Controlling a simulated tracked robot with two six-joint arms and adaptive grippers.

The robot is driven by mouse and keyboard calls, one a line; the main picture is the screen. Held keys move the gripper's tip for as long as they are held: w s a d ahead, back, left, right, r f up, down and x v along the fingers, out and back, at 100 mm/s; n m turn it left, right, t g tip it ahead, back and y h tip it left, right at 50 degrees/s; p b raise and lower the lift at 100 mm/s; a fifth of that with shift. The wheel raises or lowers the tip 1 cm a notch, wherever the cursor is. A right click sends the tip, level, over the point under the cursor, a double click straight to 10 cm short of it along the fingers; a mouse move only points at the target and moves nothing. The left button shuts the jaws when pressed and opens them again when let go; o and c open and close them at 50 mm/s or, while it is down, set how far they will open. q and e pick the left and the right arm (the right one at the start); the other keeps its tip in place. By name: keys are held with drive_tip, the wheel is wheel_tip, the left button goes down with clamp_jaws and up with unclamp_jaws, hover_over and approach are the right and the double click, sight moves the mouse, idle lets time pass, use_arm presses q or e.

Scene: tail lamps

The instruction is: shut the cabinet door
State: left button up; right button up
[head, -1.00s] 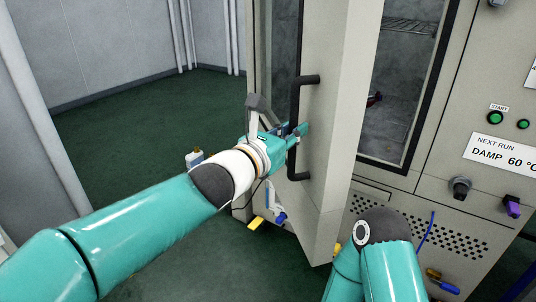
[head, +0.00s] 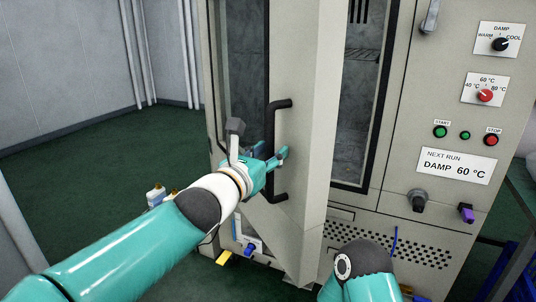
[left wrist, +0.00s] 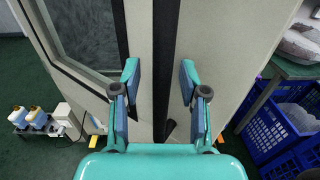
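The cabinet door (head: 310,130) is a pale panel with a dark-edged window, and it stands open in the head view. Its black bar handle (head: 272,125) is upright. My left gripper (head: 271,157) is at the lower half of the handle. In the left wrist view, the fingers of my left gripper (left wrist: 160,90) are apart, with the dark handle (left wrist: 166,50) between them and gaps on both sides. The cabinet (head: 400,150) shows its dark interior beside the door's edge. My right arm shows at the bottom of the head view, but its gripper is out of view.
The control panel has a NEXT RUN label (head: 455,165) and several knobs and buttons. Blue crates (left wrist: 280,130) stand beside a table at the right of the left wrist view.

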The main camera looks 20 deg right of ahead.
use_arm(q)
drive_tip(key=shift+a, duration=0.1)
drive_tip(key=v, duration=1.2)
